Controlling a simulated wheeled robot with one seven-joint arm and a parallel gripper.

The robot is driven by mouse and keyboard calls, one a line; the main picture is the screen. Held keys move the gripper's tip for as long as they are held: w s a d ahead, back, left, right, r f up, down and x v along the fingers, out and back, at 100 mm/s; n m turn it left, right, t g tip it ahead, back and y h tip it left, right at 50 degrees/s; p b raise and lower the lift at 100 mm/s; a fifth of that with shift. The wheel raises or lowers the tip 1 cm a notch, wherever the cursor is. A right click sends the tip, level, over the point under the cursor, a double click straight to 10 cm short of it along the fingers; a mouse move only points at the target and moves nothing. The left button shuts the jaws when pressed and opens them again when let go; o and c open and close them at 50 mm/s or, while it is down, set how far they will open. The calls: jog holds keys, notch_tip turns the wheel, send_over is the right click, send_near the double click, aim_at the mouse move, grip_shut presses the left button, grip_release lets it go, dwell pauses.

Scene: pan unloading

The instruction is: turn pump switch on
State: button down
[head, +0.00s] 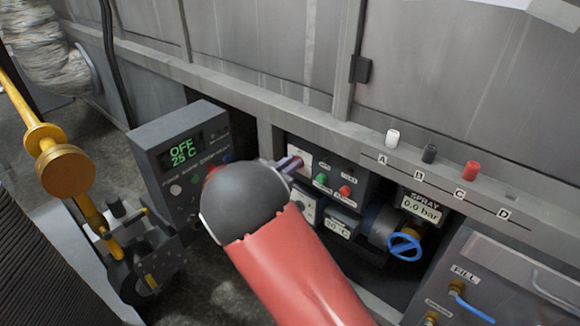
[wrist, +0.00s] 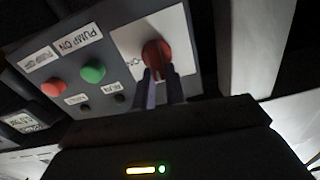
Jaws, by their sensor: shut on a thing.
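The pump panel (head: 330,170) is a grey box with a white plate, a green button (head: 321,180) and a red button (head: 345,191). In the wrist view the green button (wrist: 93,71) has a PUMP ON label beside it, and the red button (wrist: 53,88) is next to it. A red knob (wrist: 156,52) stands on the white plate (wrist: 185,45). My gripper (wrist: 160,80) is shut on the red knob, one finger on each side. In the head view my gripper (head: 292,163) reaches the panel's white plate, and the knob is mostly hidden there.
A grey control box (head: 185,160) showing OFF 25 C stands left of my arm. Right of the panel are a blue valve wheel (head: 404,247) and a SPRAY gauge reading 0.0 bar (head: 420,208). Several coloured pegs sit on the ledge above.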

jog(key=shift+s+d+f+m+b, duration=0.2)
jog(key=shift+f+m+b, duration=0.1)
jog(key=shift+m+b, duration=2.3)
jog(key=shift+s+d+f+m+b, duration=0.15)
jog(key=shift+d+f+m+b, duration=0.15)
jog(key=shift+m+b, duration=2.3)
jog(key=shift+s+d+f+m+b, duration=0.15)
jog(key=shift+f+m+b, duration=0.15)
jog(key=shift+m+b, duration=2.3)
jog(key=shift+m+p, duration=0.55)
jog(key=shift+m, duration=0.15)
jog(key=c, duration=1.4)
grip_release()
jog(key=shift+c, duration=0.2)
jog(key=v, duration=0.7)
jog(key=shift+s+a+p, duration=0.25)
jog(key=shift+s+p, duration=0.05)
jog(key=shift+s, duration=0.05)
